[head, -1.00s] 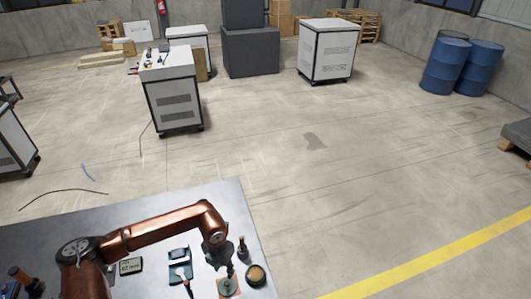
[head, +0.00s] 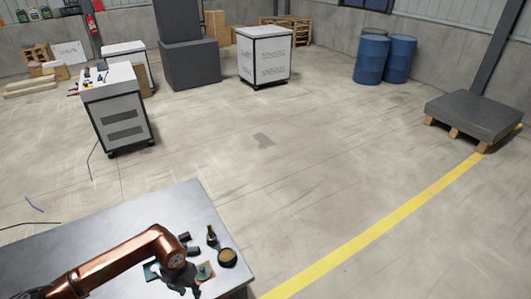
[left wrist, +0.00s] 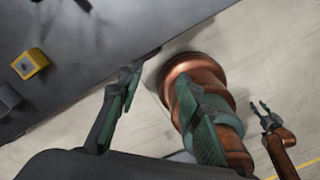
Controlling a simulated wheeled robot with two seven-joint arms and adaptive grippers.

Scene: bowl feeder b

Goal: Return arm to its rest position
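My left arm is copper and comes in from the lower left of the head view. Its dark left gripper (head: 187,288) hangs low over the table, just left of a small orange mat bearing a round green piece (head: 205,271). The wrist and the frame edge partly hide the fingers there.
The grey table (head: 90,235) holds a dark bottle (head: 212,236), a round dark bowl with tan contents (head: 227,257) and small black items (head: 193,250) near the left gripper. A yellow block (left wrist: 29,64) lies on the table. Open floor stretches beyond the table.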

